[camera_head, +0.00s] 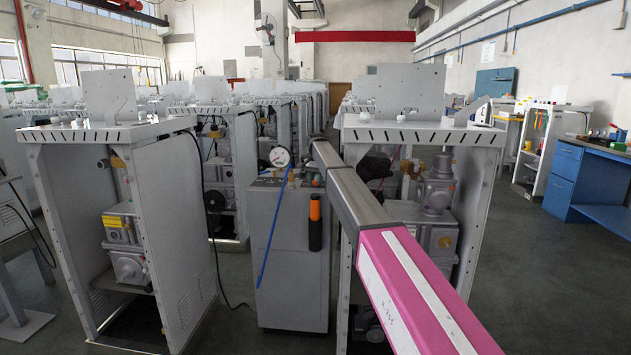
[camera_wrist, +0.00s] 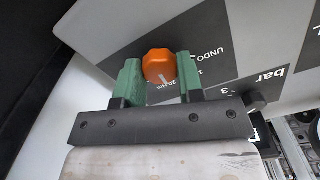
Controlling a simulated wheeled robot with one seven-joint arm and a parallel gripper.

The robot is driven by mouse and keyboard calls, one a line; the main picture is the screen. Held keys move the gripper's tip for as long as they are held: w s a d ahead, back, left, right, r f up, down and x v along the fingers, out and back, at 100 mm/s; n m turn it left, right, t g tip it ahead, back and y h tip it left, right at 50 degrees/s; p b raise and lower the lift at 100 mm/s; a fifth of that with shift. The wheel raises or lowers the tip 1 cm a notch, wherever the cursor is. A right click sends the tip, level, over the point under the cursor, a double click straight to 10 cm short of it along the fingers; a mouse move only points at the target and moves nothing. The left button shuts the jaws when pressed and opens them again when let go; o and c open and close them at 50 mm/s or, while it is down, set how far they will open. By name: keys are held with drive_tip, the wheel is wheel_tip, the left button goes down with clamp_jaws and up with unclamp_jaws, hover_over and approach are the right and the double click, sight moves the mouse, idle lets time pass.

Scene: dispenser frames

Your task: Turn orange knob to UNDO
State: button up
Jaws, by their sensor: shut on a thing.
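In the wrist view, the orange knob (camera_wrist: 158,64) sits between the two green fingers of my gripper (camera_wrist: 158,80). The gripper is shut on the knob, with a finger on each of its sides. Smaller print beside the knob is partly hidden by the right finger. In the head view the knob cannot be made out.
The light panel (camera_wrist: 112,30) carries another black label reading "bar" (camera_wrist: 262,82). In the head view, a grey cabinet (camera_head: 292,255) with a round gauge (camera_head: 280,156) stands in the middle, between dispenser frames at left (camera_head: 172,190) and right (camera_head: 483,195). Open floor lies at the right.

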drive_tip(key=n, duration=0.6)
drive_tip(key=shift+n, duration=0.3)
drive_tip(key=n, duration=0.6)
drive_tip(key=shift+w, duration=0.1)
drive_tip(key=shift+n, duration=0.4)
drive_tip(key=o, duration=0.9)
drive_tip(key=shift+r, duration=0.15)
